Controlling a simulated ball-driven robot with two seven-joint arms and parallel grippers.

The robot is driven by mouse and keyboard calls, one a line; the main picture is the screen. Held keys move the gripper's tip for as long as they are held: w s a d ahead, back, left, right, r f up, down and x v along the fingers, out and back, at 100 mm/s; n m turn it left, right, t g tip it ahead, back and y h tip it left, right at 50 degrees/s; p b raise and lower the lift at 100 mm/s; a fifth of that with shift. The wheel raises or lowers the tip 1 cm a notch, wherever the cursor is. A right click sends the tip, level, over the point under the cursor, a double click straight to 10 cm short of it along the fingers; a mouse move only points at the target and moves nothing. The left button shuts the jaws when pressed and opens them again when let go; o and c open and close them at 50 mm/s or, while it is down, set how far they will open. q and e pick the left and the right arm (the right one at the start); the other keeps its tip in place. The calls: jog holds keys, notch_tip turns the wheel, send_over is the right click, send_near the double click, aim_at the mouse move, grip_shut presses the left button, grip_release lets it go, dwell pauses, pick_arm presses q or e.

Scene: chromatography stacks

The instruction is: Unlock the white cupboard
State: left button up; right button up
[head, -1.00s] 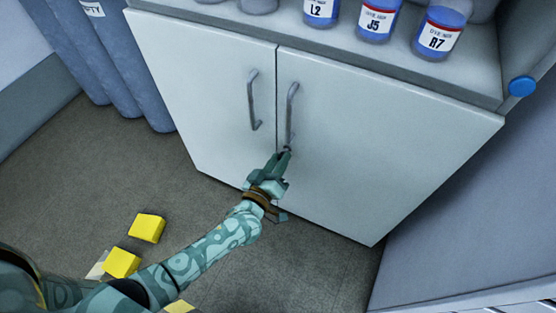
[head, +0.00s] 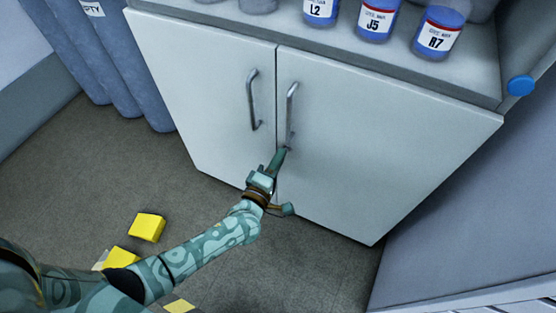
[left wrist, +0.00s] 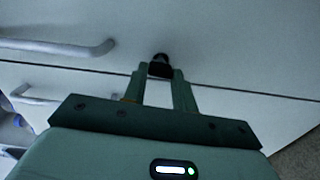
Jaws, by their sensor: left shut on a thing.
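The white cupboard (head: 390,150) has two doors, both shut, each with a grey bar handle, the left one (head: 252,100) and the right one (head: 291,112). My left gripper (head: 283,153) is at the right door, just below its handle and beside the seam. In the left wrist view the fingers (left wrist: 160,74) are shut on a small dark key-like piece (left wrist: 160,62) at the door face. The fingers hide most of it, so I cannot tell its exact shape or how deep it sits. My right gripper is not in view.
Bottles with blue contents, such as J5 (head: 376,20) and R7 (head: 437,35), stand on the cupboard top. A blue round cap (head: 521,85) is at its right edge. Yellow blocks (head: 147,227) lie on the floor. Blue-grey cylinders (head: 105,60) stand at the left.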

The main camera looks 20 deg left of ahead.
pick_arm(q)
jog(key=shift+f+n, duration=0.1)
jog(key=shift+n, duration=0.4)
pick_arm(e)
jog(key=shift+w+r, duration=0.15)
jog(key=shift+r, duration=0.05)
pick_arm(q)
jog(key=o, duration=1)
jog(key=shift+s, duration=0.1)
jog(key=s+p, duration=0.5)
jog(key=s, duration=1.1)
jog(key=shift+a, duration=0.25)
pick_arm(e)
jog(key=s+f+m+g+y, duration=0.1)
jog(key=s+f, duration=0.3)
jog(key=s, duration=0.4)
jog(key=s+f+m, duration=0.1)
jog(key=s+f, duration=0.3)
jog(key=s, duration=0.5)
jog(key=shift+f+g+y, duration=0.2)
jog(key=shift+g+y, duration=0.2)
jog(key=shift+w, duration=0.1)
